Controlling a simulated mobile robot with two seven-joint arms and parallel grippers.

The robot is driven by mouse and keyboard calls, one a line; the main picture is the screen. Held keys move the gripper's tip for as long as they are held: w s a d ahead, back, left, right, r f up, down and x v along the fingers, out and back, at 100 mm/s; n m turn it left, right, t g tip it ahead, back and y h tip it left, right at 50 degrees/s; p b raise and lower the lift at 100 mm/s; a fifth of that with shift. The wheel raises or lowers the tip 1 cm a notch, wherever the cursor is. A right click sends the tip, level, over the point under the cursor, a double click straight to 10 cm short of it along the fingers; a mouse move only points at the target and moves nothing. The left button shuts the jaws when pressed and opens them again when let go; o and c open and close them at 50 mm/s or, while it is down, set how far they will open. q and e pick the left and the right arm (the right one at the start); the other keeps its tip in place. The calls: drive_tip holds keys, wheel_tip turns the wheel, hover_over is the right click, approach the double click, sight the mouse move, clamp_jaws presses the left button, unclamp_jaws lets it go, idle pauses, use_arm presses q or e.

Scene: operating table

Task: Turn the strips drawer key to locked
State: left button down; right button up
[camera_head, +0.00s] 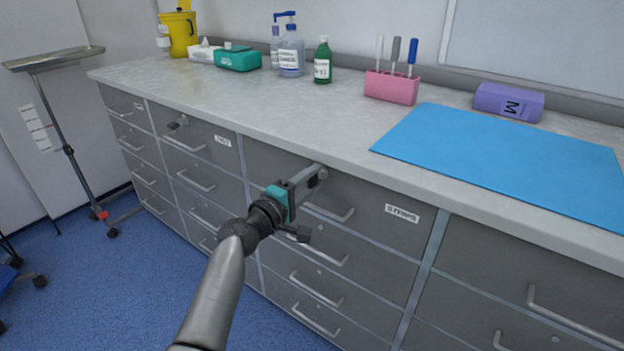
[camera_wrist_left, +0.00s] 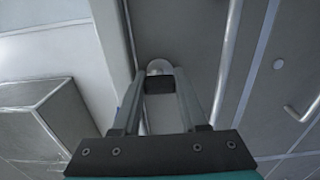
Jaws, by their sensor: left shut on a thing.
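My left gripper (camera_head: 314,176) reaches the upper edge of a grey top drawer (camera_head: 370,205) in the middle of the cabinet, whose label (camera_head: 403,213) is too small to read surely. In the left wrist view, the fingers of my left gripper (camera_wrist_left: 161,95) are shut on the dark head of a key (camera_wrist_left: 160,85). Behind the key is a round, pale lock face (camera_wrist_left: 159,67). The fingers hide most of the key, so I cannot tell its exact turn. My right gripper is not in view.
Another key (camera_head: 178,122) sticks out of a top drawer further left. Drawer handles (camera_head: 330,213) stand out below and beside my gripper. The worktop (camera_head: 300,125) overhangs just above, with a blue mat (camera_head: 510,160), a pink pen holder (camera_head: 391,87) and bottles on it.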

use_arm(q)
drive_tip(key=c, duration=0.5)
unclamp_jaws()
drive_tip(key=shift+o, duration=0.3)
drive_tip(key=shift+r, duration=0.15)
